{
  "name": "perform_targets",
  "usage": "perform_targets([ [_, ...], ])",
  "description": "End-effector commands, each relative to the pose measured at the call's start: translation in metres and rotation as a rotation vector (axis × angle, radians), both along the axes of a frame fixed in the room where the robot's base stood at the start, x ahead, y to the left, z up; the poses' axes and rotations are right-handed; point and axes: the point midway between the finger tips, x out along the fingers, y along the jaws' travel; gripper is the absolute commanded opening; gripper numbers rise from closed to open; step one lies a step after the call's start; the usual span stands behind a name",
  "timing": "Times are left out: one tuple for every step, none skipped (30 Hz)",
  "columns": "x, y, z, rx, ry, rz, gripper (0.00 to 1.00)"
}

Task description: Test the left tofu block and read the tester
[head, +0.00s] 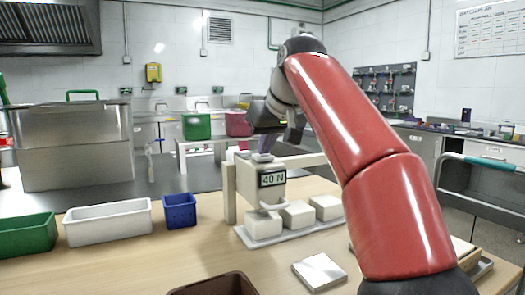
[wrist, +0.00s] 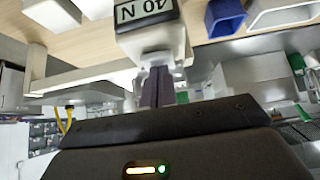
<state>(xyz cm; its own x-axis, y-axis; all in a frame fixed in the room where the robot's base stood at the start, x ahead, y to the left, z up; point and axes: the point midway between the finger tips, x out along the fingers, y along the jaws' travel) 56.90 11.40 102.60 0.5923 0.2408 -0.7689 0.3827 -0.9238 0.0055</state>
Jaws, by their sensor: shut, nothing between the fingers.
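Three white tofu blocks stand in a row on a pale tray (head: 288,235) in the head view: the left block (head: 263,226), the middle block (head: 298,214) and the right block (head: 327,207). The tester (head: 272,193) is a cream box hung above the left block. Its display (head: 272,179) reads 40 N. Its round foot appears to rest on the left block. My gripper (head: 262,157) is shut and empty, fingertips at the tester's top. In the wrist view, the shut fingers (wrist: 157,85) reach the tester (wrist: 155,45), whose display shows 40 N upside down; contact is hard to tell.
A green bin (head: 27,235), a white bin (head: 107,222) and a blue bin (head: 179,211) stand on the left of the wooden table. A brown container (head: 215,284) is at the front edge. A pale square plate (head: 319,272) lies front right. The tester's post (head: 229,193) stands beside it.

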Motion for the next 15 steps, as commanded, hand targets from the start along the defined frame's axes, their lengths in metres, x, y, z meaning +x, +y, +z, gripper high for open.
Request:
perform_targets([
  [0.002, 0.0, -0.021, -0.015, 0.058, 0.002, 0.0],
  [0.002, 0.0, -0.021, -0.015, 0.058, 0.002, 0.0],
  [0.002, 0.0, -0.021, -0.015, 0.058, 0.002, 0.0],
  [0.002, -0.001, -0.021, -0.015, 0.058, 0.002, 0.0],
  [0.002, -0.001, -0.021, -0.015, 0.058, 0.002, 0.0],
  [0.002, -0.001, -0.021, -0.015, 0.058, 0.002, 0.0],
  [0.001, -0.001, -0.021, -0.015, 0.058, 0.002, 0.0],
  [-0.001, -0.002, -0.021, -0.015, 0.058, 0.001, 0.0],
  [-0.004, -0.004, -0.02, -0.015, 0.058, 0.001, 0.0],
  [-0.007, -0.005, -0.019, -0.015, 0.057, 0.0, 0.0],
  [-0.011, -0.007, -0.017, -0.016, 0.056, -0.001, 0.0],
  [-0.016, -0.009, -0.015, -0.015, 0.055, -0.001, 0.0],
  [-0.019, -0.011, -0.014, -0.015, 0.055, -0.001, 0.0],
  [-0.022, -0.012, -0.013, -0.015, 0.056, 0.0, 0.0],
  [-0.025, -0.013, -0.012, -0.015, 0.054, 0.0, 0.0],
])
